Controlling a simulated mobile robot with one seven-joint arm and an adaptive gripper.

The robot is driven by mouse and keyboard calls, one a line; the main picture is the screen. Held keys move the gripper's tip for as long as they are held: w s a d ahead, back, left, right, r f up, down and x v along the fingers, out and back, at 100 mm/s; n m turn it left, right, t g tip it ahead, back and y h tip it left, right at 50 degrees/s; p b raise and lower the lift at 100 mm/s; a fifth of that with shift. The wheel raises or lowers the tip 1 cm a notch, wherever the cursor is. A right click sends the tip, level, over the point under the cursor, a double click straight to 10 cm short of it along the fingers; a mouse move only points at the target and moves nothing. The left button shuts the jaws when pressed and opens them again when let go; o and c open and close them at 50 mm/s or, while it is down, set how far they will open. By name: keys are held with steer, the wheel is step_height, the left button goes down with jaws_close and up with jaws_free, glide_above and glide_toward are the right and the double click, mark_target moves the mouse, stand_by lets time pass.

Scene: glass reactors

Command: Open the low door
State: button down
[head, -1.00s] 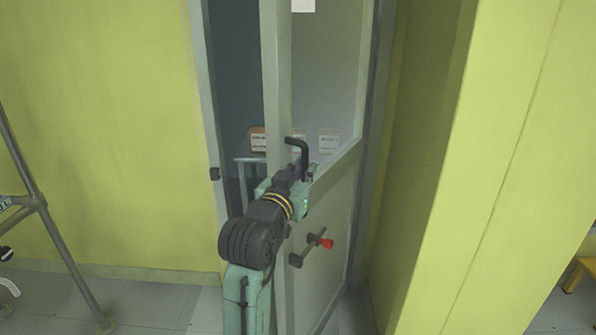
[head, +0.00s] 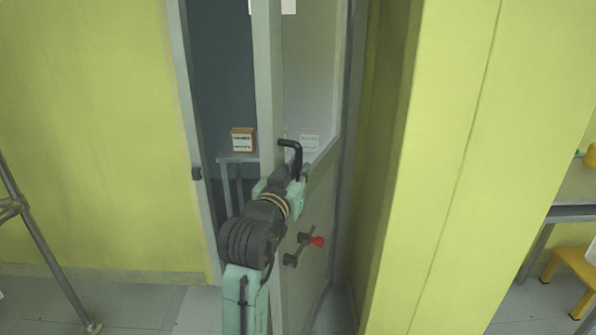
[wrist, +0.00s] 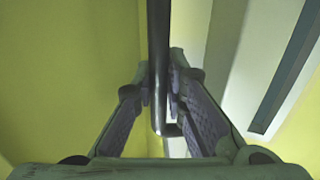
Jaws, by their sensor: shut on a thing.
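The door (head: 305,205) has a grey-green frame, a glass upper panel and a solid lower panel. It stands partly open, with a gap on its left side. Its black bent handle (head: 291,148) is at mid height. My gripper (head: 295,178) is at the handle in the head view, its fingertips partly hidden by the wrist. In the wrist view the two fingers (wrist: 160,100) are closed around the black handle bar (wrist: 158,50).
The door jamb (head: 197,172) is on the left. A boxed item (head: 243,139) sits on a small table (head: 236,158) beyond the opening. A yellow wall (head: 445,170) juts out on the right. A metal stand (head: 45,245) is at the left, and a yellow stool (head: 574,265) is at the far right.

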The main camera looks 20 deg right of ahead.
steer(key=c, duration=1.6)
jaws_free()
steer(key=v, duration=0.7)
steer(key=shift+s+a, duration=0.15)
steer(key=shift+s, duration=0.05)
